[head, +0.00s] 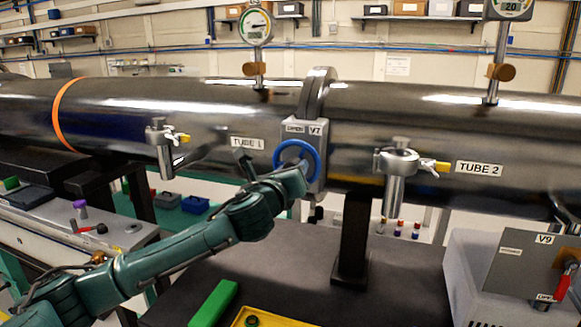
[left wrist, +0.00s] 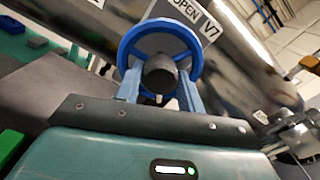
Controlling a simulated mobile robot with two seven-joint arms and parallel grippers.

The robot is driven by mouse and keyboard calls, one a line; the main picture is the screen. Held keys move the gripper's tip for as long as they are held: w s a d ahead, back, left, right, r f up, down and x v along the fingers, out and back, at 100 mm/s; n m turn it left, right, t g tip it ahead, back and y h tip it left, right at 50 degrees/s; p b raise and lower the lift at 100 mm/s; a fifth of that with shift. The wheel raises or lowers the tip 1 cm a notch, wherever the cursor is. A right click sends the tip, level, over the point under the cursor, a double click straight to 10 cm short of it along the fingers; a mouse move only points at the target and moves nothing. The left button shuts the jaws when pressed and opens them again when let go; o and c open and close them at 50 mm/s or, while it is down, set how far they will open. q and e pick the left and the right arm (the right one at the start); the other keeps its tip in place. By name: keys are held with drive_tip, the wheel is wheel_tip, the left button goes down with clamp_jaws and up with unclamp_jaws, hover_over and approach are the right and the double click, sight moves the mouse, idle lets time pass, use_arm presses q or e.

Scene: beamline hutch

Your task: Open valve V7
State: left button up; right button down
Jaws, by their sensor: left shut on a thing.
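Valve V7 (head: 316,172) is a grey block on the collar between the two dark tubes, with a plate reading V7 and a smaller label. Its blue handwheel (head: 298,143) faces me and also shows in the left wrist view (left wrist: 160,26), with a dark round hub at its middle. My left gripper (head: 297,166) reaches up to the wheel from below left and is shut on it. In the left wrist view its fingers (left wrist: 160,82) stand at either side of the hub, against the wheel. The lower wheel is partly hidden by the gripper. My right gripper is out of view.
Tube 1 (head: 200,110) and Tube 2 (head: 450,115) run across the scene, with round gauges (head: 256,27) above. Silver fittings with yellow levers (head: 398,162) flank the valve. A V9 box (head: 515,262) with a red handle stands lower right. A green block (head: 213,303) lies on the dark table.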

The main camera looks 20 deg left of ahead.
use_arm(q)
drive_tip(key=shift+n+p, duration=1.85)
drive_tip(key=shift+n, duration=12.75)
drive_tip(key=o, duration=1)
drive_tip(key=shift+r, duration=0.1)
